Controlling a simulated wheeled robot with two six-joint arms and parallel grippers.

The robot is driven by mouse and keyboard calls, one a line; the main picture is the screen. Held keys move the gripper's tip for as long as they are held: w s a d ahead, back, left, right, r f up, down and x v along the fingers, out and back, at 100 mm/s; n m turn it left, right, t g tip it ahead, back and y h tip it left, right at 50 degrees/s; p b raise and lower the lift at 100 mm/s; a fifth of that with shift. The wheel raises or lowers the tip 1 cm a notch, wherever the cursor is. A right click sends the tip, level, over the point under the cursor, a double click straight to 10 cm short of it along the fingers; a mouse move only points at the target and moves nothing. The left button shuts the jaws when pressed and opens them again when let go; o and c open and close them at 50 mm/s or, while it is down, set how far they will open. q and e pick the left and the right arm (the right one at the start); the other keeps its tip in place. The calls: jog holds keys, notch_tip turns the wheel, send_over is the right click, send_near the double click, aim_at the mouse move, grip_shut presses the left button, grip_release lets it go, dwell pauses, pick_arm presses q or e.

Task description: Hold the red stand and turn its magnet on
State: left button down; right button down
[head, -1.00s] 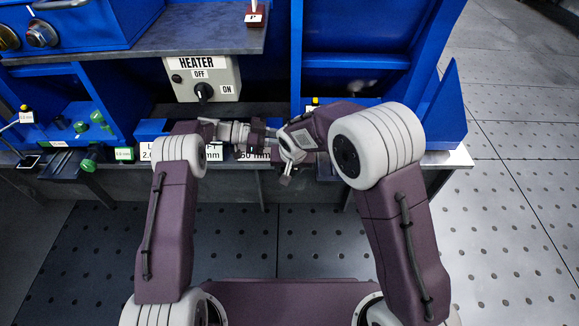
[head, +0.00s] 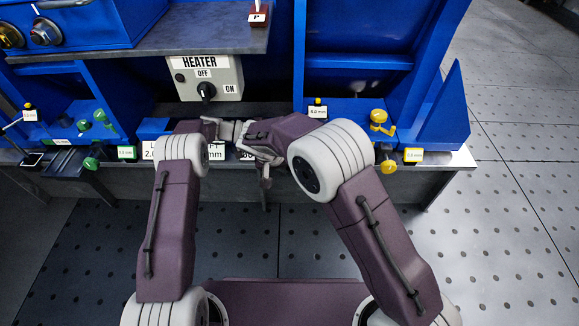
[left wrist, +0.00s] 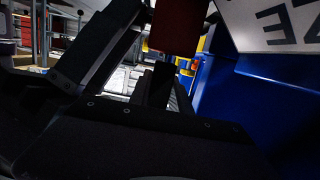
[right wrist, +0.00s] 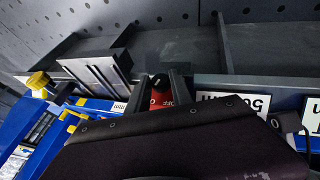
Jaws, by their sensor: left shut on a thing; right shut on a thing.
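The red stand (right wrist: 160,98) shows between the fingers of my right gripper (right wrist: 164,86) in the right wrist view. A black knob (right wrist: 160,82) with a white mark is on its face, and both fingers close on it. In the left wrist view a red block of the stand (left wrist: 178,25) shows at the top, by the dark fingers of my left gripper (left wrist: 158,55), which is shut on it. In the head view both grippers meet at the front of the bench, and my arms hide the stand. The setting of the knob is too small to read.
The heater box (head: 203,78) stands behind the grippers, under a grey shelf (head: 150,42). A blue fixture with yellow knobs (head: 379,118) is at the right, one with green knobs (head: 100,117) at the left. White size labels line the bench front.

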jog(key=c, duration=1.1)
grip_release()
jog(key=v, duration=1.2)
